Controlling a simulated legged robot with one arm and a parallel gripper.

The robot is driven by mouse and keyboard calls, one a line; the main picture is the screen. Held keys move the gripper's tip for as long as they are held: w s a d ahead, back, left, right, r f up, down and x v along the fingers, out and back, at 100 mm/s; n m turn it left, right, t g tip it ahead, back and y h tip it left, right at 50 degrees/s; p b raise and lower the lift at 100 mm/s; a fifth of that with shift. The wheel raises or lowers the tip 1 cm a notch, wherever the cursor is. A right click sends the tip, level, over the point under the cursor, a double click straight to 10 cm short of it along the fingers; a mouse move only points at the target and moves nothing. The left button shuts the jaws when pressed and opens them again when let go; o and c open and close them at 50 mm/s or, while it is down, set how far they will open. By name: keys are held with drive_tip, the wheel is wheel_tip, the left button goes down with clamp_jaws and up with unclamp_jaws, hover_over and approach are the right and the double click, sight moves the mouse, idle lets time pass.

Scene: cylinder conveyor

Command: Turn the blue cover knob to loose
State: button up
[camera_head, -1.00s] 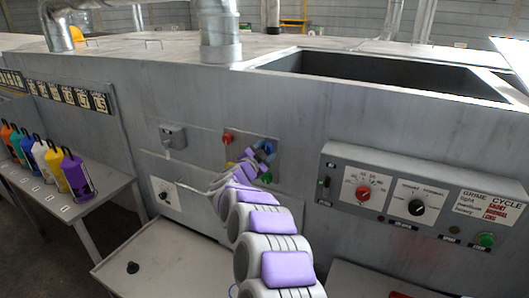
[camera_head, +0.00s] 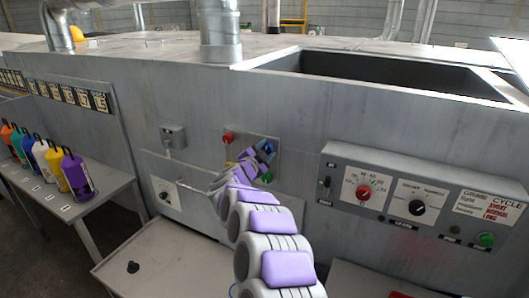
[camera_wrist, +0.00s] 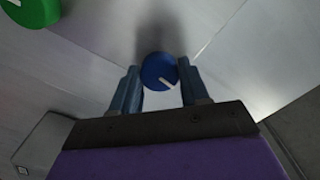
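The blue cover knob (camera_wrist: 157,70) is round with a white pointer line and sits on the grey metal panel in the wrist view. The line points toward the lower right. My gripper (camera_wrist: 159,80) is open, with one finger on each side of the knob. The right finger looks close to the knob's edge; I cannot tell whether it touches. In the head view my gripper (camera_head: 266,150) is at the small panel on the machine's front. I cannot clearly make out the blue knob there.
A green knob (camera_wrist: 32,10) is at the upper left of the wrist view, and it also shows in the head view (camera_head: 267,177). A red knob (camera_head: 229,137) is left of my gripper. A control box (camera_head: 415,190) protrudes at right. Colored bottles (camera_head: 45,155) stand on a side table.

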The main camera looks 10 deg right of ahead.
drive_tip(key=o, duration=0.4)
drive_tip(key=p+v, duration=0.1)
drive_tip(key=v, duration=1.6)
drive_tip(key=shift+s+a+p, duration=0.1)
drive_tip(key=shift+a+p, duration=0.1)
drive_tip(key=shift+p, duration=0.2)
